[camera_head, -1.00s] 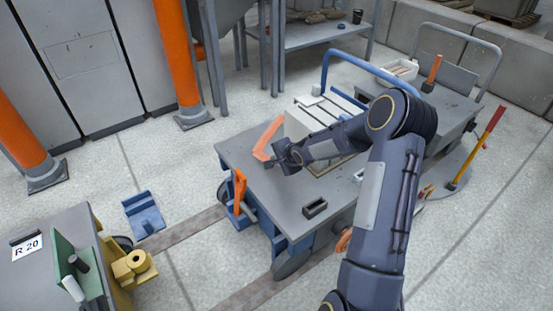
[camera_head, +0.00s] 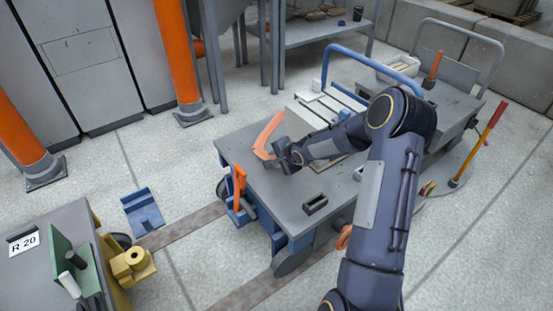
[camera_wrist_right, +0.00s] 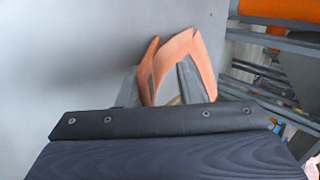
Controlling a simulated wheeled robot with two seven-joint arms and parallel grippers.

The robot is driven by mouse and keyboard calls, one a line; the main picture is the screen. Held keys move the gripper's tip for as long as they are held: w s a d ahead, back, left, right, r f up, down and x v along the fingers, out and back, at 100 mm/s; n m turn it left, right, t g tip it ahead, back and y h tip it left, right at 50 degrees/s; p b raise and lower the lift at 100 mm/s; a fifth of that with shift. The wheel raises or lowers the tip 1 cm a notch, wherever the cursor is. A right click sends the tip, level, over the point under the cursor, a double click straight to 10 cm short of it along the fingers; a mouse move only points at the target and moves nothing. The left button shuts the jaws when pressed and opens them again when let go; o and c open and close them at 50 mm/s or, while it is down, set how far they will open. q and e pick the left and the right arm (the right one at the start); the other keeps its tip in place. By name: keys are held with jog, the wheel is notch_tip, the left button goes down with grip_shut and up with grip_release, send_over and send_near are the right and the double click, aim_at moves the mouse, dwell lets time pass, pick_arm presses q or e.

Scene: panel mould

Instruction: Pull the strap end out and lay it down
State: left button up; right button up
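The orange strap (camera_head: 268,133) shows in the head view as a bent band at the left side of the pale mould (camera_head: 303,122) on the grey cart top. My right gripper (camera_head: 270,154) is at the strap's lower end, low over the cart top. In the right wrist view the strap (camera_wrist_right: 185,45) forms a bent loop at the grey fingers, with one leg passing between or in front of them. The dark gripper body hides the finger bases, so I cannot tell whether the fingers are closed on the strap. My left gripper is in neither view.
A small dark open box (camera_head: 315,205) sits on the cart top's near edge. An orange clamp handle (camera_head: 239,188) stands at the cart's left edge. A blue rail (camera_head: 345,52) rises behind the mould. The cart top's front left is clear.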

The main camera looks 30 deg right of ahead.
jog(key=p+v, duration=0.3)
jog(key=v, duration=0.4)
jog(key=shift+s+r+p, duration=0.25)
jog(key=shift+r+p, duration=0.05)
jog(key=shift+p, duration=0.05)
